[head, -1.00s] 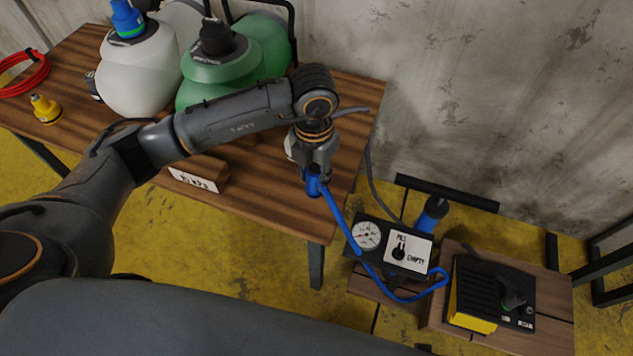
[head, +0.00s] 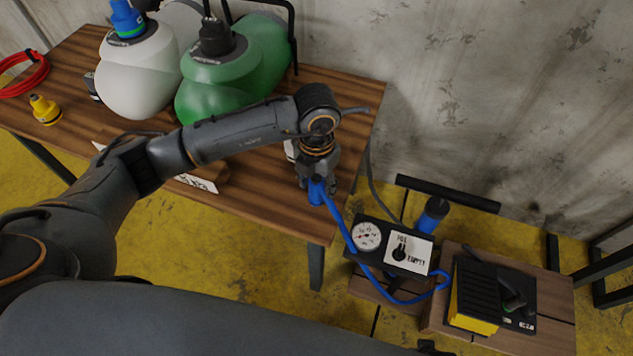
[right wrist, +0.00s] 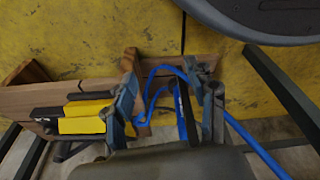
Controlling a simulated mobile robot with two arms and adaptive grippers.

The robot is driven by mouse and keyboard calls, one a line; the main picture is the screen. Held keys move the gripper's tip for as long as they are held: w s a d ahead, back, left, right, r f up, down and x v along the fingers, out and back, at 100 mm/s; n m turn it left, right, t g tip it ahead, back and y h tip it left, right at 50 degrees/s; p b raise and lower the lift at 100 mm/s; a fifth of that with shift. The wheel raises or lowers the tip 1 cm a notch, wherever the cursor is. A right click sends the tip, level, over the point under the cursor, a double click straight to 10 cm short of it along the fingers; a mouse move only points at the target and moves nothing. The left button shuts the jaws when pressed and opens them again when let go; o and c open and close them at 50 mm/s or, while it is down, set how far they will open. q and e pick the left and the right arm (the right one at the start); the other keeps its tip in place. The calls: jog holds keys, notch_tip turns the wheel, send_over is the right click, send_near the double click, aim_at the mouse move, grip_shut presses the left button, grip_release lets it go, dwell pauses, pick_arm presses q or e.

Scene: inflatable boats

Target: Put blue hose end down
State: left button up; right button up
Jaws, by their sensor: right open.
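The blue hose end (head: 316,193) is in my left gripper (head: 318,181), near the right front part of the wooden table (head: 285,218). Blue shows between and below the fingers, which look shut on it. Whether the end touches the tabletop I cannot tell. The blue hose (head: 347,239) hangs from it over the table edge to the pump with a gauge (head: 367,237). In the right wrist view my right gripper (right wrist: 168,98) is open, and the blue hose (right wrist: 252,146) runs behind its fingers.
A green inflatable (head: 215,85) and a white one (head: 140,75) stand on the table. A card on a wooden block (head: 200,184) lies left of my left gripper. A yellow fitting (head: 45,109) and red hose (head: 25,75) are far left. A black-and-yellow box (head: 490,290) sits right of the pump.

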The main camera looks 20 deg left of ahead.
dwell(0.3)
pick_arm(q)
jog(key=shift+r, duration=0.2)
notch_tip(320, 180, up, 12)
jog(key=shift+f+p, duration=0.1)
jog(key=shift+p, duration=0.5)
pick_arm(e)
jog(key=s+f, duration=0.3)
jog(key=shift+s+d+f, duration=0.1)
jog(key=shift+d+f, duration=0.1)
jog(key=shift+d, duration=0.1)
